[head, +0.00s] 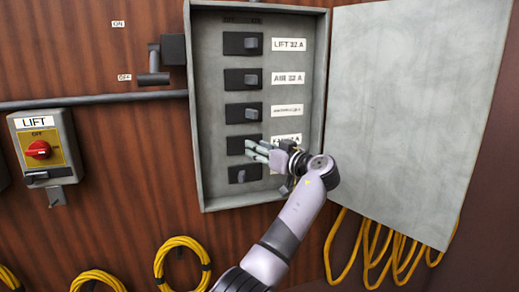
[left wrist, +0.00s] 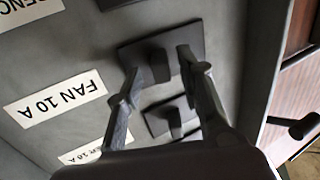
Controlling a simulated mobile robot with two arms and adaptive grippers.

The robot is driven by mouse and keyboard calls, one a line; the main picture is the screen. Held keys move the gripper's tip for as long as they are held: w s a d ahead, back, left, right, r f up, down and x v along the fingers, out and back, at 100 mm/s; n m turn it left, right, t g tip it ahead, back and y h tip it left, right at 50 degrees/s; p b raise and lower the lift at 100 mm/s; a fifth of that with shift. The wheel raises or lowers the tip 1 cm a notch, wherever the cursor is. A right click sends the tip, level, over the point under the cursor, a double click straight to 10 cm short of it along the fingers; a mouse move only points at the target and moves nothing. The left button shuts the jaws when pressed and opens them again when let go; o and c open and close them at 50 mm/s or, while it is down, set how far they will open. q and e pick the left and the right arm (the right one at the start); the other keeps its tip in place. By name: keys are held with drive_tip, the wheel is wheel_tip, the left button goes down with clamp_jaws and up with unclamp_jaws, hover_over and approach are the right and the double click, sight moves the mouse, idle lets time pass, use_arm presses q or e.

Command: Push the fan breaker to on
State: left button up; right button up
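The fan breaker (head: 235,146) is the fourth black switch down in the open grey panel. Its label "FAN 10 A" (left wrist: 55,98) shows upside down in the left wrist view. My left gripper (head: 252,150) is at this breaker and covers its right part and some of its label in the head view. In the left wrist view the gripper (left wrist: 160,66) is open, its two fingers apart on either side of the fan breaker's toggle (left wrist: 159,66). I cannot tell whether a finger touches the toggle. My right gripper is in neither view.
Three breakers, including lift (head: 241,43) and air (head: 240,79), sit above; another (head: 243,174) sits just below. The panel door (head: 415,110) stands open at right. A lift box (head: 45,150) with a red knob and a lever switch (head: 153,78) are at left. Yellow cables (head: 180,255) hang below.

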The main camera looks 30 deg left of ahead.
use_arm(q)
drive_tip(key=v, duration=1.2)
idle(0.3)
